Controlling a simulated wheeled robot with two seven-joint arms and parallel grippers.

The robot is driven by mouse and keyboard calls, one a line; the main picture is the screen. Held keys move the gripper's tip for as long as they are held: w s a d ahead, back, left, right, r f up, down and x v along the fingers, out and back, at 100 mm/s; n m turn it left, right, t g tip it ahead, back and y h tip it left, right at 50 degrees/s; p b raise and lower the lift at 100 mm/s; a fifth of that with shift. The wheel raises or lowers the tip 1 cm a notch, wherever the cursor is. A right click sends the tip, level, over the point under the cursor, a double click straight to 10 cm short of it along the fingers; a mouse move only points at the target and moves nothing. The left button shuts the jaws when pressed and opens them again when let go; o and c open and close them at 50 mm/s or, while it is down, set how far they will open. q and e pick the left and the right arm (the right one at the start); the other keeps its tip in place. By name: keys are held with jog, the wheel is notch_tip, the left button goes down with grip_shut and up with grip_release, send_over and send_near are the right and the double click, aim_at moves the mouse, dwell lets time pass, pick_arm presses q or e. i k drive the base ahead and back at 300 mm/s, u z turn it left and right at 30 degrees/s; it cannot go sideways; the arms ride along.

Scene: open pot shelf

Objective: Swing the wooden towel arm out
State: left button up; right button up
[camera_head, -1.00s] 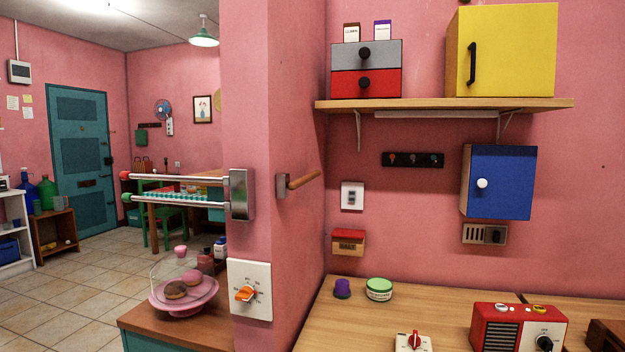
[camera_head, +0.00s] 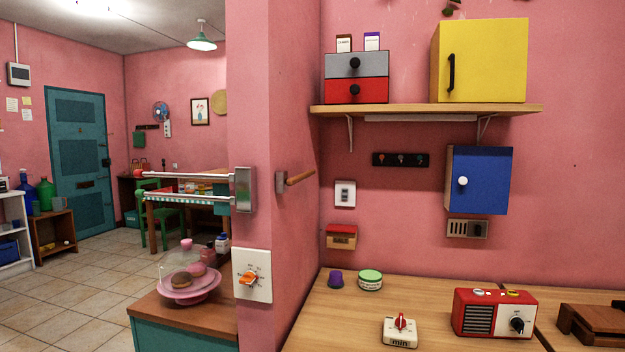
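The wooden towel arm (camera_head: 300,178) is a short brown rod on a metal bracket (camera_head: 281,182), fixed to the side face of the pink wall pillar. It points to the right, out from the bracket and over the space above the wooden counter. On the pillar's left edge, a steel plate (camera_head: 244,190) carries two metal rails (camera_head: 190,177) that reach left; their ends have a red and a green knob. Neither of my grippers shows in the head view.
The wooden counter (camera_head: 355,306) below holds a white timer (camera_head: 400,330), a red radio (camera_head: 494,313) and small jars. Above are a shelf (camera_head: 425,109) and a blue cabinet (camera_head: 480,180). An orange dial (camera_head: 250,278) and a cake stand (camera_head: 190,290) are at lower left.

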aim_at(294, 180)
jog(key=k, duration=1)
jog(key=z, duration=0.5)
jog(key=i, duration=1.5)
jog(key=u, duration=0.85)
